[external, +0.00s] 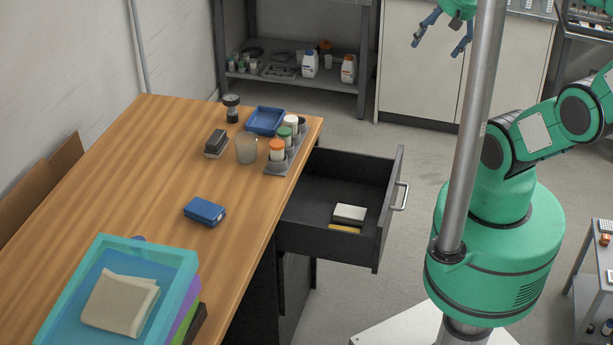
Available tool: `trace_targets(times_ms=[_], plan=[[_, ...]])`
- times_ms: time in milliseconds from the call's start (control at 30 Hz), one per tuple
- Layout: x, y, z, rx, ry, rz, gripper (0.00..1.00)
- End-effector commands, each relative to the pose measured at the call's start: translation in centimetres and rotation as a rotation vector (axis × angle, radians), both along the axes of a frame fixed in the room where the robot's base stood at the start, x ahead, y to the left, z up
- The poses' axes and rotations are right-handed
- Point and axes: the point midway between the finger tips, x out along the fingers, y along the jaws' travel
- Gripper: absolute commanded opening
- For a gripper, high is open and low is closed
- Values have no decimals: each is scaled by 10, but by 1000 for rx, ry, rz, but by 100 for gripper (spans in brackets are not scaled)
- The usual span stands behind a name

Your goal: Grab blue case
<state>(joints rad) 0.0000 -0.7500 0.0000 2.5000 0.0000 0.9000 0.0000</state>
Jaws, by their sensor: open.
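A small blue case (205,211) lies flat on the wooden table (150,190), near the middle of its right side. My gripper (441,35) is at the top of the external view, up and to the right of the table and far from the case. Its dark blue fingers are apart and nothing is between them. The top of the gripper is cut off by the picture edge and partly overlaps the tall metal column.
An open dark drawer (310,232) juts out from the table's right side, holding a pale box (349,214). A blue tray (265,120), a clear cup (246,149) and a rack of jars (288,150) stand toward the far end. Stacked trays (180,258) fill the near end.

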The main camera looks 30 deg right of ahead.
Motion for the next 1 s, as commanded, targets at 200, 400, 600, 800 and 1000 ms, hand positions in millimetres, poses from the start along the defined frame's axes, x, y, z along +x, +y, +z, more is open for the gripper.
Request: trace_targets(times_ms=[200,400,600,800,1000], plan=[[0,0,0,0,0,0,91],[1,1,0,0,1,1,91],[14,9,3,4,17,20,91],[45,32,6,12,54,64,91],[87,70,5,19,104,122,91]])
